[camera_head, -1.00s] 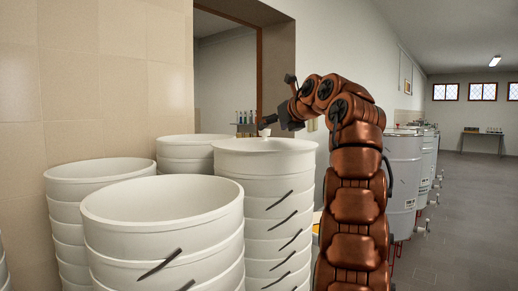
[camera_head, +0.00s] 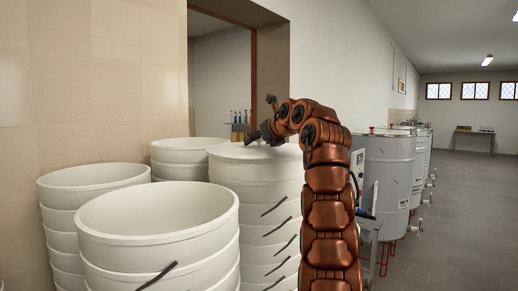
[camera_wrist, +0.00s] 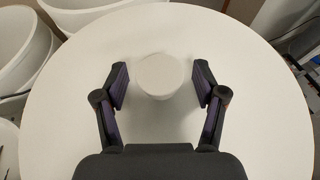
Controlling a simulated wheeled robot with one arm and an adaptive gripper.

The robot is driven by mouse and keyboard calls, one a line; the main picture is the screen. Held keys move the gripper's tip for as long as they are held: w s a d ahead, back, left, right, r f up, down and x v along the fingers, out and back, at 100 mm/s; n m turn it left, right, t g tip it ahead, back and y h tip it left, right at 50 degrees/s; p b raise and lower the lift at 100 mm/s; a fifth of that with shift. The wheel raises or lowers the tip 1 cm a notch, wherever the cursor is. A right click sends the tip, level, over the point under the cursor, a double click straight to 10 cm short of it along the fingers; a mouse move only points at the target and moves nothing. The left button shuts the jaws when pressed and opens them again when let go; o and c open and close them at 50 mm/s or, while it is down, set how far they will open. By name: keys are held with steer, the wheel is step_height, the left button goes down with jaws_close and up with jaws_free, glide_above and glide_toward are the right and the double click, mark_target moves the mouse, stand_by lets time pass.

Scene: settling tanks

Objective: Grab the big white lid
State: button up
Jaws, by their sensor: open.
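The big white lid (camera_head: 232,151) lies flat on top of the middle stack of white buckets in the head view. In the wrist view the lid (camera_wrist: 75,100) fills most of the picture as a wide white disc. Its round white knob (camera_wrist: 161,76) stands at the middle of the disc. My gripper (camera_wrist: 161,84) is open, with one finger on each side of the knob and a gap on both sides. In the head view my gripper (camera_head: 262,137) is low over the lid, and the knob is hidden or hard to make out there.
Open, empty white bucket stacks (camera_head: 160,208) stand in front, and another stack (camera_head: 92,172) is at the left. Metal tanks (camera_head: 390,165) with taps stand at the right. The grey floor (camera_head: 460,210) at the far right is clear.

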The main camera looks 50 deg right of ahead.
steer(key=shift+c, duration=0.2)
jaws_close()
stand_by(0.5)
